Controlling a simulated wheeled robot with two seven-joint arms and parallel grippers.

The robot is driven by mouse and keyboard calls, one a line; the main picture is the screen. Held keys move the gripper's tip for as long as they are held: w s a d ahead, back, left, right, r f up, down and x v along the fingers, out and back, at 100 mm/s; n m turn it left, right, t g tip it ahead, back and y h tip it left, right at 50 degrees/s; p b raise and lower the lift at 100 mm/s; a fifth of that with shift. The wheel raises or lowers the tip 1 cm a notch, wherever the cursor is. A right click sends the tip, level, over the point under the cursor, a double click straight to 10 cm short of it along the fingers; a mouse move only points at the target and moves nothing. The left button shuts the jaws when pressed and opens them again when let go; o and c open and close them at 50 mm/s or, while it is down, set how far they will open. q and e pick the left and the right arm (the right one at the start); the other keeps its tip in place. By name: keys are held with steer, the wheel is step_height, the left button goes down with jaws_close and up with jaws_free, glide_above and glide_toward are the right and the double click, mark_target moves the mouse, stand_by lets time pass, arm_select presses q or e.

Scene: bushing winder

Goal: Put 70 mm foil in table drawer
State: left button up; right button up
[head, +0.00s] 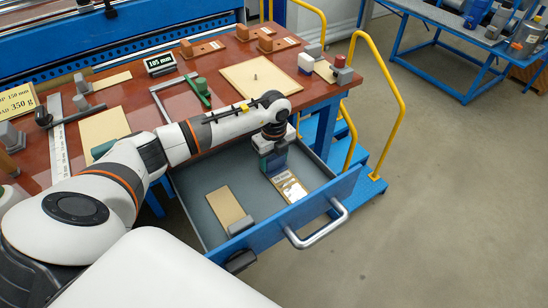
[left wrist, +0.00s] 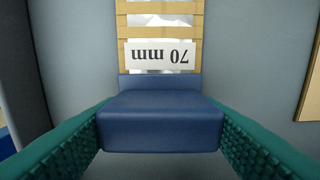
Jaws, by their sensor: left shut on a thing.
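The 70 mm foil (head: 290,187) is a narrow tan-banded strip with shiny patches and a blue block at one end. In the left wrist view its "70 mm" label (left wrist: 160,55) shows upside down, just beyond the blue block (left wrist: 158,125). My left gripper (head: 273,163) points down inside the open table drawer (head: 206,228) and is shut on the blue block, with a green finger on each side. The foil is over the drawer's grey floor, towards its right side; I cannot tell whether it rests fully on it. My right gripper is not in view.
A tan board (head: 225,205) with a grey block (head: 240,226) lies in the drawer, left of the foil. The drawer's metal handle (head: 318,228) sticks out in front. The red-brown tabletop (head: 215,75) holds boards and blocks. Yellow rails (head: 375,65) stand at the right.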

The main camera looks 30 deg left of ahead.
arm_select(q)
steer(key=o, duration=0.8)
steer(key=shift+o, duration=0.8)
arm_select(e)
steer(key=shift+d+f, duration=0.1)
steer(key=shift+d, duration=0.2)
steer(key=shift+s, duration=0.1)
arm_select(q)
step_height(320, 180, up, 12)
steer(key=b, duration=0.2)
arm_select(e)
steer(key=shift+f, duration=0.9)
